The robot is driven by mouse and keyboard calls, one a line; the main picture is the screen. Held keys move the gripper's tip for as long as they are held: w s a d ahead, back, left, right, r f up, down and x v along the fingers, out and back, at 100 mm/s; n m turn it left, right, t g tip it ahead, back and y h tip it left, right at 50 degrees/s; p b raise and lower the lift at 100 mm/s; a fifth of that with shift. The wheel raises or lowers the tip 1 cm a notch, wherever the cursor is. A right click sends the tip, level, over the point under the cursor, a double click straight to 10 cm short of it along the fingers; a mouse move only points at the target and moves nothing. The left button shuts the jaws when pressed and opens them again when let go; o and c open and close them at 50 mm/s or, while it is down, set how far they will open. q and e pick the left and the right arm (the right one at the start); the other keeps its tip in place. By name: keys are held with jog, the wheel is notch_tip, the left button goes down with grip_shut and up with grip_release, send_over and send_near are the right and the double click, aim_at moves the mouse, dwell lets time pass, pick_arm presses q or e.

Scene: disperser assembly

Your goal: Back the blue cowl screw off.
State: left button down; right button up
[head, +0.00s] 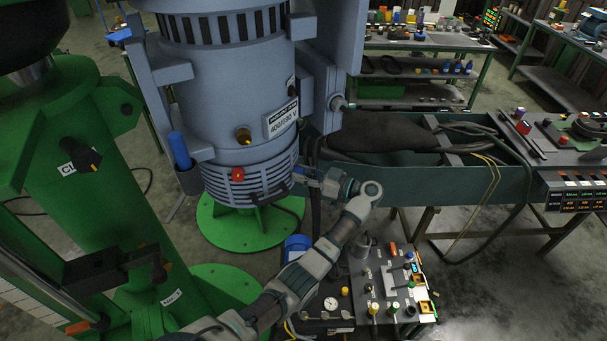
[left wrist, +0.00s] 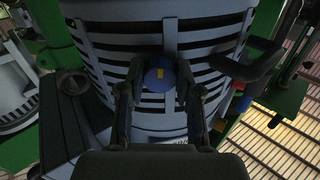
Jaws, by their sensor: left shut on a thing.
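The blue cowl screw (left wrist: 158,72), with a yellow mark on its round head, sits on the slatted grey cowl in the left wrist view. My left gripper (left wrist: 160,88) has its two dark fingers on either side of the screw head, shut on it. In the head view my left gripper (head: 304,179) is at the lower right side of the slatted cowl (head: 255,178). The cowl is the bottom part of a large grey-blue machine (head: 225,95). My right gripper does not show.
A red part (head: 238,174) and a dark handle (head: 277,192) are on the cowl's front. A blue cylinder (head: 180,150) stands in a holder on the left. A green machine column (head: 85,170) rises further left. A dark panel (head: 385,285) with knobs lies below my arm.

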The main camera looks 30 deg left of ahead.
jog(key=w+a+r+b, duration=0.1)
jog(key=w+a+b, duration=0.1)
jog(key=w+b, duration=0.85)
pick_arm(q)
jog(key=n+b, duration=0.1)
jog(key=n, duration=0.9)
jog(key=n+b, duration=0.1)
jog(key=n, duration=1)
jog(key=shift+w+d+r, duration=0.1)
jog(key=shift+w+d, duration=0.05)
jog(key=shift+d, duration=0.05)
jog(key=shift+r+n+b, duration=0.15)
jog(key=shift+n+b, duration=0.25)
jog(key=shift+n, duration=0.1)
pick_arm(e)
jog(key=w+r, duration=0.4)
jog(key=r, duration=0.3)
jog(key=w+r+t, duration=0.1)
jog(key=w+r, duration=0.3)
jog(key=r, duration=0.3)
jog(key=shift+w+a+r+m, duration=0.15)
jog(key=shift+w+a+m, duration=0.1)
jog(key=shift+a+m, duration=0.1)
